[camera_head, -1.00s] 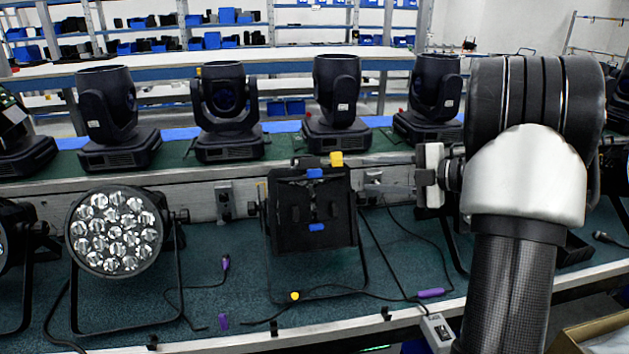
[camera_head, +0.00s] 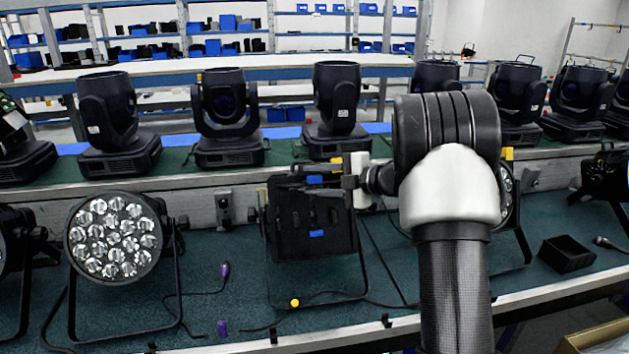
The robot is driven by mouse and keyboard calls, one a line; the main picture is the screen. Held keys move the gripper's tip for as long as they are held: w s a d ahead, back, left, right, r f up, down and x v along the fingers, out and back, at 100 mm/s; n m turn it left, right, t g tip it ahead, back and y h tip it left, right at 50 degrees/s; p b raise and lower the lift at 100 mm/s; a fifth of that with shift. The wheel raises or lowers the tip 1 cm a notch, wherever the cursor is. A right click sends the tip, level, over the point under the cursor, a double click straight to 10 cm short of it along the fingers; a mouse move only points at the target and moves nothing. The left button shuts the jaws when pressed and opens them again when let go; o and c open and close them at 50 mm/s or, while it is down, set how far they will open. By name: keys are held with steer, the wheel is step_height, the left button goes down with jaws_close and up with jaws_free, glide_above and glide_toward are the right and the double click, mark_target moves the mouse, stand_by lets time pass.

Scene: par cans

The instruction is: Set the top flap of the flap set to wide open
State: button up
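The flap set (camera_head: 288,232) is a black, roughly square unit on a stand on the green bench, in the middle of the view. Its flaps look folded over the front, with blue tabs at top and bottom. The top flap (camera_head: 292,186) lies along the upper edge, by the upper blue tab (camera_head: 315,180). A yellow tab (camera_head: 337,160) shows just above, near my gripper. My gripper (camera_head: 346,184) points left at the set's upper right corner, very close to it; contact is unclear. Its fingers are small and dark against the black set, so their opening cannot be read.
A round multi-lens par can (camera_head: 114,238) stands to the left, and another lamp is partly hidden behind my arm. Moving-head lights (camera_head: 229,115) line the raised bench behind. Cables and a purple connector (camera_head: 222,328) lie on the bench. An open black box (camera_head: 566,254) sits at right.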

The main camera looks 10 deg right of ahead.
steer(key=shift+w+a, duration=0.15)
jaws_close()
steer(key=r+p, duration=0.1)
steer(key=p, duration=0.3)
steer(key=shift+w+r+m+g+p, duration=0.2)
steer(key=shift+r+m+g+p, duration=0.1)
steer(key=shift+r+g+p, duration=0.1)
steer(key=g+p, duration=0.1)
steer(key=p, duration=0.3)
steer(key=w+m+h+p, duration=0.1)
steer(key=p, duration=0.3)
steer(key=shift+r+g, duration=0.3)
steer(key=shift+g, duration=0.1)
steer(key=shift+w+f+m+g+p, duration=0.1)
steer(key=shift+w+m+g+p, duration=0.2)
steer(key=shift+p, duration=0.8)
steer(key=shift+f, duration=0.2)
steer(key=shift+s, duration=0.1)
jaws_free()
steer(key=shift+f, duration=0.1)
